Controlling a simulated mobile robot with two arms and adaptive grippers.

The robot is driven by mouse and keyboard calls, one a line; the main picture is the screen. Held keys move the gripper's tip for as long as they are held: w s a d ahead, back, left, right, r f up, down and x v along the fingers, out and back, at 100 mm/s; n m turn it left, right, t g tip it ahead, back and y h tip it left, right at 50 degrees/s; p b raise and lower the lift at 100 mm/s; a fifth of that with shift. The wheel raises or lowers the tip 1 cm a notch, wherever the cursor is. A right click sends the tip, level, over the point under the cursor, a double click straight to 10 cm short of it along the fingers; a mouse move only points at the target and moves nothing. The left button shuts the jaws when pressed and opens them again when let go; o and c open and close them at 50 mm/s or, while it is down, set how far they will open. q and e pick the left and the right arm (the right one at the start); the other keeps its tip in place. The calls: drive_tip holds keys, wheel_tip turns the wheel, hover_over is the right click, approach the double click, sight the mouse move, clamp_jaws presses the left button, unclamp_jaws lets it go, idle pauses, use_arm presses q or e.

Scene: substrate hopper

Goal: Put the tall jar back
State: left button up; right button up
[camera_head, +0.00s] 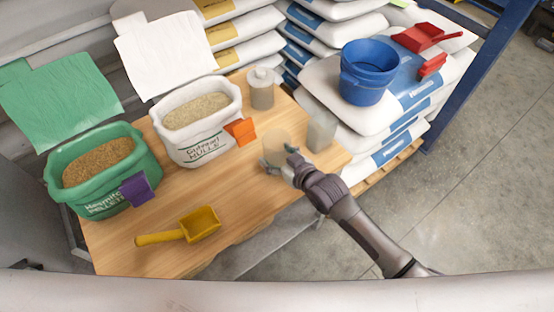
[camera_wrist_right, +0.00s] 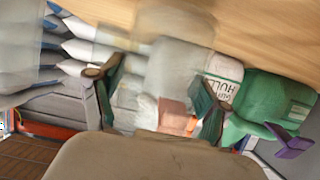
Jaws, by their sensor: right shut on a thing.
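My right gripper (camera_head: 290,165) reaches over the front right of the wooden table and is shut on a translucent round jar (camera_head: 275,146). In the right wrist view the held jar (camera_wrist_right: 172,72) shows between the two fingers (camera_wrist_right: 155,105). Another translucent container (camera_head: 321,132) stands just right of it near the table's right edge. A translucent jar with a pale lid (camera_head: 261,90) stands farther back, beside the white sack. I cannot tell whether the held jar touches the table. My left gripper is not in view.
A white sack of hulls (camera_head: 203,148) with an orange clip (camera_head: 241,131) and a green pellet sack (camera_head: 104,190) with a purple clip (camera_head: 136,188) stand left. A yellow scoop (camera_head: 190,229) lies in front. A blue bucket (camera_head: 368,72) sits on stacked bags. The table's front middle is clear.

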drive_tip(key=shift+f, duration=1)
drive_tip(key=shift+f, duration=0.1)
drive_tip(key=o, duration=1.4)
drive_tip(key=shift+f, duration=0.1)
